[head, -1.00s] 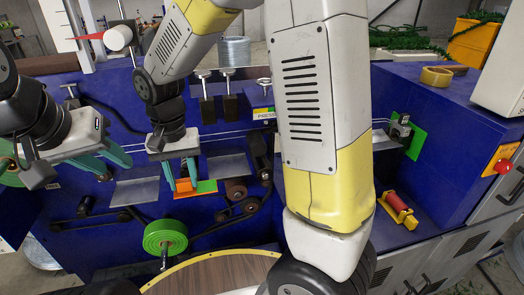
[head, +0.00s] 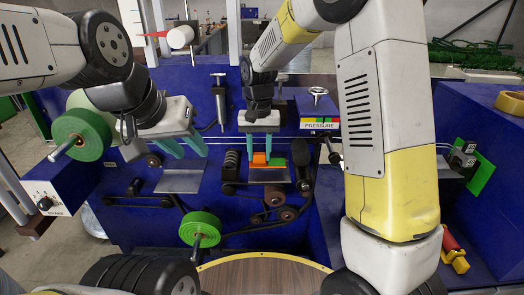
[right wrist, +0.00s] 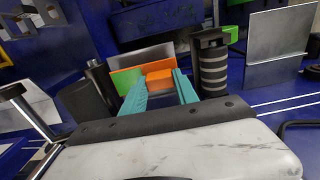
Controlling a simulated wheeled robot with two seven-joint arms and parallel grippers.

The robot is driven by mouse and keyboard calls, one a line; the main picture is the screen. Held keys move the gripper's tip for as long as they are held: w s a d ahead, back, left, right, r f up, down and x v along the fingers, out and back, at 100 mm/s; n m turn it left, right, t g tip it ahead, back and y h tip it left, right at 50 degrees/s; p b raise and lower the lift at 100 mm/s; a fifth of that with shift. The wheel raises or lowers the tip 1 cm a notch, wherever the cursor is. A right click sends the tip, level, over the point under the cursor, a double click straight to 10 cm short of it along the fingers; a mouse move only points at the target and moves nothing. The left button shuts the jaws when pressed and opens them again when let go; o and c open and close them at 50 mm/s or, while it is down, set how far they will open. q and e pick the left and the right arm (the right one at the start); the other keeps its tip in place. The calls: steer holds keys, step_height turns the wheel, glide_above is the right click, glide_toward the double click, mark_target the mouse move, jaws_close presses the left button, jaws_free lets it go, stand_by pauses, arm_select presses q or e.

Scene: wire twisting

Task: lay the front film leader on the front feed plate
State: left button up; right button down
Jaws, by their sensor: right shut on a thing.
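A film leader with an orange end (head: 260,158) and a green part (head: 277,162) is held between the teal fingers of my right gripper (head: 260,155). In the right wrist view the orange end (right wrist: 159,78) sits between the fingers, with the green part (right wrist: 125,82) to its left. A grey feed plate (head: 268,175) lies directly below and behind the leader in the head view; I cannot tell whether they touch. A second grey plate (head: 180,182) is further left. My left gripper (head: 183,148) is open and appears empty above that plate. Which plate is the front one is unclear.
Green rolls (head: 200,229) (head: 82,135) stand below and left of the plates. Dark rollers (head: 231,165) and brown rollers (head: 275,198) flank the right plate. A pressure unit (head: 319,120) stands to the right.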

mark_target(261, 159)
steer(key=shift+w+d, duration=0.25)
steer(key=shift+w, duration=0.25)
steer(key=shift+w+d+f, duration=0.1)
steer(key=shift+w+f, duration=0.05)
steer(key=shift+f, duration=1.65)
steer(key=shift+f, duration=0.1)
steer(key=c, duration=0.9)
jaws_free()
steer(key=shift+c, duration=0.2)
step_height(261, 159, up, 12)
